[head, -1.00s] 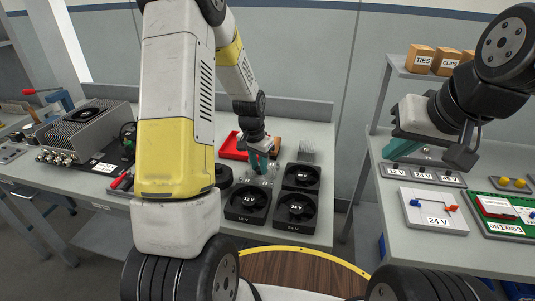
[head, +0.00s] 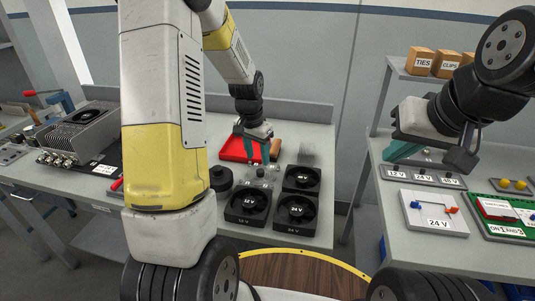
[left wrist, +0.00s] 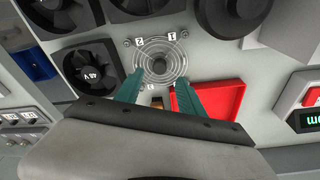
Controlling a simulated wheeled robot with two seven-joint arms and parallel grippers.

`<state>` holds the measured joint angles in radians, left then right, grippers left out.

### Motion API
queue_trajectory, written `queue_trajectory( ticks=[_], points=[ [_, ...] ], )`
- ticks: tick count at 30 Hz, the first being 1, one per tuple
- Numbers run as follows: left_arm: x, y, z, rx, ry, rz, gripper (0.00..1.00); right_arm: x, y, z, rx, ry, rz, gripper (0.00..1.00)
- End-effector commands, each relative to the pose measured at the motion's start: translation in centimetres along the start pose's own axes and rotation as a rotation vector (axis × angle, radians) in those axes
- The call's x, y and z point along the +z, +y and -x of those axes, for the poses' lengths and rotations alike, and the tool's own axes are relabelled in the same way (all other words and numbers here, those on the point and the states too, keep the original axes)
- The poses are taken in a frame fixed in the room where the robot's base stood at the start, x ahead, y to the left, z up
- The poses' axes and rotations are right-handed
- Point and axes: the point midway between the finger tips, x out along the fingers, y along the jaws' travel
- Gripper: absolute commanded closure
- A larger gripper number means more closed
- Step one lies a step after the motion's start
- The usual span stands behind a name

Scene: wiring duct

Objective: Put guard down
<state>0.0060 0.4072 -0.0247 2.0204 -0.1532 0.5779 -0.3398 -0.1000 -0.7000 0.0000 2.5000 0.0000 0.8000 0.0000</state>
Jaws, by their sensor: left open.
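The guard (left wrist: 158,62) is a round wire grille of concentric rings. In the left wrist view it lies flat on the grey bench, with small numbered labels and screws around it. In the head view it shows faintly (head: 259,174) behind the black fans. My left gripper (left wrist: 161,84) has its teal fingers spread, with nothing between them. In the head view the left gripper (head: 253,155) hangs just beyond the guard, apart from it. My right gripper (head: 400,152) is over the right-hand bench; its fingers are partly hidden.
Black fans (head: 247,206) stand in front and to the right of the guard. A red tray (left wrist: 212,106) lies beyond it, close to my left fingers. A black disc (head: 220,178) is to its left. A white 24 V board (head: 434,213) lies on the right bench.

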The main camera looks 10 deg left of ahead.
Motion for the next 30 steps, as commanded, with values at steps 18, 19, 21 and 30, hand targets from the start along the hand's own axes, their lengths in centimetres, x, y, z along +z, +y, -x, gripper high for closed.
queue_trajectory(
  ticks=[18, 19, 21, 30],
  points=[
    [1.8, 1.7, 11.4, -0.012, 0.074, 0.059, 0.54, 0.0, 0.0, 0.0, 0.000, 0.000, 0.000, 1.00],
    [2.4, 2.2, 12.6, -0.014, 0.093, 0.074, 0.54, 0.0, 0.0, 0.0, 0.000, 0.000, 0.000, 1.00],
    [4.1, 3.5, 15.4, -0.016, 0.140, 0.115, 0.54, 0.0, 0.0, 0.0, 0.000, 0.000, 0.000, 1.00],
    [12.3, 9.2, 22.9, 0.007, 0.334, 0.279, 0.54, 0.0, 0.0, 0.0, 0.000, 0.000, 0.000, 1.00]
  ],
)
